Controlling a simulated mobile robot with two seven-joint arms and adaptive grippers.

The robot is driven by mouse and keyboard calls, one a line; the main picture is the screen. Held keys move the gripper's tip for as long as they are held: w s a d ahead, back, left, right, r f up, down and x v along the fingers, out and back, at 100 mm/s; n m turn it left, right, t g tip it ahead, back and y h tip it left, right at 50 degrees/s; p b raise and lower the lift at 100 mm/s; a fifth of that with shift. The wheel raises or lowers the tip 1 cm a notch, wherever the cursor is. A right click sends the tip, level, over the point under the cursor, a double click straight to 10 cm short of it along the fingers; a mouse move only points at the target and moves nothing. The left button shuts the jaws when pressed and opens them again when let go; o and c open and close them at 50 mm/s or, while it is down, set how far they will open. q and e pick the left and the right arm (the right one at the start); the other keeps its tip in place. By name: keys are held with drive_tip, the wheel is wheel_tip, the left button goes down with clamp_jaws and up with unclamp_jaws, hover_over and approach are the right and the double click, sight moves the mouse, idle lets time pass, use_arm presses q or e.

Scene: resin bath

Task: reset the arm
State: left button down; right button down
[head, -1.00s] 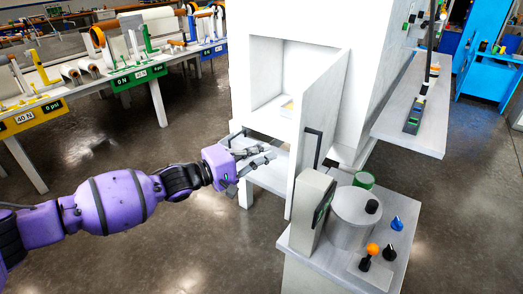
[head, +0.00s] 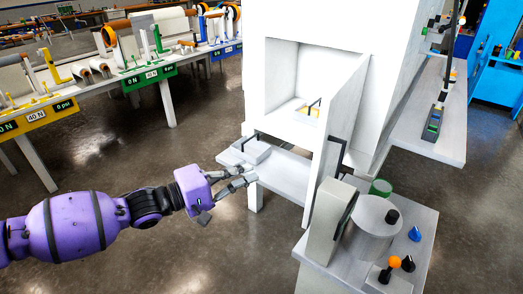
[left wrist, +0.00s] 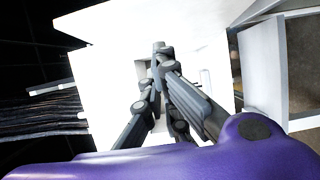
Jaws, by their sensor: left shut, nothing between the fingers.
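My left arm comes in from the left, purple with a dark grey gripper (head: 250,178). Its fingers are together and hold nothing. In the head view they appear at the front left edge of a light grey shelf (head: 285,177) below a white cabinet; whether they touch it I cannot tell. In the left wrist view the closed fingers (left wrist: 162,52) show against a bright white surface. My right gripper is in no view.
A flat grey piece with a dark handle (head: 245,150) lies on the shelf. A side table holds a grey cylinder (head: 371,232) and an orange-knobbed lever (head: 394,262). Open floor lies left.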

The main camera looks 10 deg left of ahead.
use_arm(q)
drive_tip(key=s+d+f+m+y, duration=0.1)
drive_tip(key=s+f+m+y, duration=0.25)
drive_tip(key=f+m, duration=0.45)
drive_tip(key=s+d+f+m+y, duration=0.1)
drive_tip(key=s+f+m+y, duration=0.3)
drive_tip(key=f, duration=0.6)
drive_tip(key=s+a+f+n+g+y, duration=0.1)
drive_tip(key=s+a+f, duration=0.1)
drive_tip(key=s+f, duration=0.4)
drive_tip(key=s+a+f+n+g+y+p, duration=0.1)
drive_tip(key=s+f, duration=0.4)
drive_tip(key=s, duration=0.7)
drive_tip(key=s+a+f+n+g+y, duration=0.1)
drive_tip(key=s+a+f+y, duration=0.1)
drive_tip(key=s+f, duration=0.4)
drive_tip(key=s+y, duration=0.1)
drive_tip(key=s, duration=0.3)
drive_tip(key=shift+a+f+g+p, duration=0.3)
drive_tip(key=shift+p, duration=0.1)
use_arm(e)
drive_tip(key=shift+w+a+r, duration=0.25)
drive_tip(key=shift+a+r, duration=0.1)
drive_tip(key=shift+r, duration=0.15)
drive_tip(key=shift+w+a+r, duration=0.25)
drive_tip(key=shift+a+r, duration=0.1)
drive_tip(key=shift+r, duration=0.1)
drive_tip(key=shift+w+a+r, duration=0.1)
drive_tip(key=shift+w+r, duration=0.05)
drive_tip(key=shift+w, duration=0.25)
